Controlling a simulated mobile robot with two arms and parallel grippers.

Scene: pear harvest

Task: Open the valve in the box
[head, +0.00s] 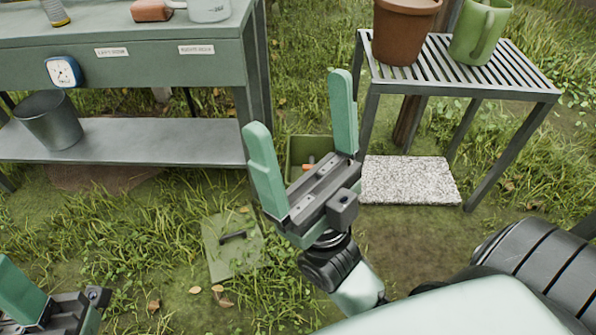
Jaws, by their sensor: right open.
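The valve box (301,146) is a green open box set in the grass. Inside it a small orange handle (308,166) shows, and the rest of the valve is hidden behind my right gripper. My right gripper (299,103) is open and empty, with its fingers in front of and above the box in this view. The green square lid (230,250) with a dark handle lies on the grass to the left, apart from the box. My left gripper (20,295) is only partly in view at the bottom left corner, and its jaw opening cannot be judged.
A green bench (130,62) with a lower shelf stands at the back left, with a grey bucket (50,120) on the shelf. A slatted metal table (470,75) at the right holds a brown pot (402,32) and a green watering can (480,32). A pale stone slab (410,180) lies beside the box.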

